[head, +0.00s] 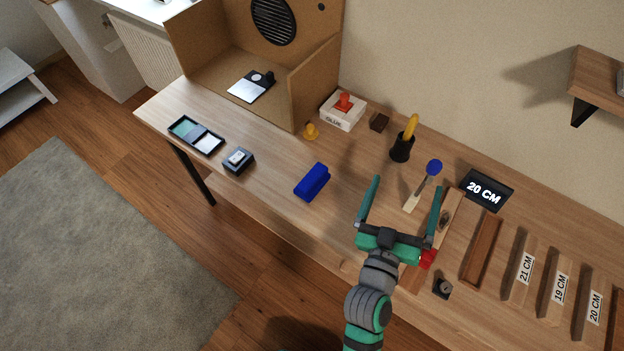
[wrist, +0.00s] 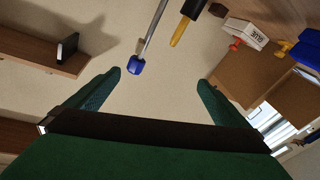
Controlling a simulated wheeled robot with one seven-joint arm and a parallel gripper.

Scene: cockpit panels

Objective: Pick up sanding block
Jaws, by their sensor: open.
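A blue block (head: 312,182), which looks like the sanding block, lies on the middle of the wooden workbench. It also shows at the right edge of the wrist view (wrist: 306,48), partly cut off. My gripper (head: 407,184) is open and empty, to the right of the blue block and apart from it, above the bench. In the wrist view my gripper (wrist: 159,76) has its two green fingers spread wide, with nothing held between them.
A blue-headed tool (head: 433,168) and a black cup with a yellow handle (head: 401,148) stand behind my gripper. A white glue box (head: 343,110) and small brown block (head: 379,122) are farther back. Wooden pieces lie right. Bench around the blue block is mostly clear.

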